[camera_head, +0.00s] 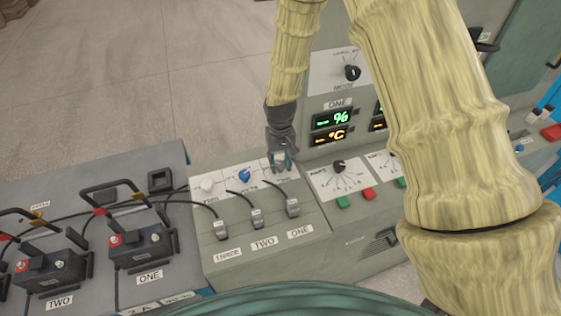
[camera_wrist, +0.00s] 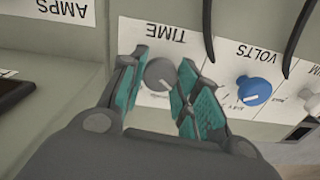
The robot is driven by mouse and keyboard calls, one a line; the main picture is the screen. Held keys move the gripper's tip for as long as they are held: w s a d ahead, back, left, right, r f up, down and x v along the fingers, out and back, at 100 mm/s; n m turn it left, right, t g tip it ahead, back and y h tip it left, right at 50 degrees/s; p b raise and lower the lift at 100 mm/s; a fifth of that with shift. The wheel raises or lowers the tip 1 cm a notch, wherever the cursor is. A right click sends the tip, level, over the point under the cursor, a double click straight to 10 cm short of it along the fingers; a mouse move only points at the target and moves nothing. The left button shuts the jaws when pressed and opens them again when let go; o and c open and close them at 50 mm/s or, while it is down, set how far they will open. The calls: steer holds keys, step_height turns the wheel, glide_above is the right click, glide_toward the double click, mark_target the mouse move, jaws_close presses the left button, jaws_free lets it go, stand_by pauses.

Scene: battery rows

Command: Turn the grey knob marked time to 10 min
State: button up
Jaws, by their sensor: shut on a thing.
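The grey knob (camera_wrist: 160,75) sits on a white plate marked TIME (camera_wrist: 166,32), which reads upside down in the wrist view. My gripper (camera_wrist: 160,88) is at the knob, with one teal-padded finger on each side of it. The fingers are shut on the knob. The knob's pointer and the small scale marks around it are too small or hidden to read. In the head view my gripper (camera_head: 281,158) reaches down to the right end of the row of knobs, and it hides most of the grey knob there.
A blue knob (camera_wrist: 253,90) marked VOLTS stands beside the TIME plate, with a white knob (camera_head: 207,185) beyond it. Black cables run close by to plugs, including one above the ONE label (camera_head: 292,209). An upright panel with displays (camera_head: 331,119) rises behind. Batteries (camera_head: 141,247) stand at left.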

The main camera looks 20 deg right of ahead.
mark_target(281, 163)
steer(key=m, duration=0.8)
steer(key=shift+m, duration=0.4)
stand_by(0.4)
steer(key=o, duration=1.1)
steer(key=shift+c, duration=0.2)
step_height(281, 163, up, 12)
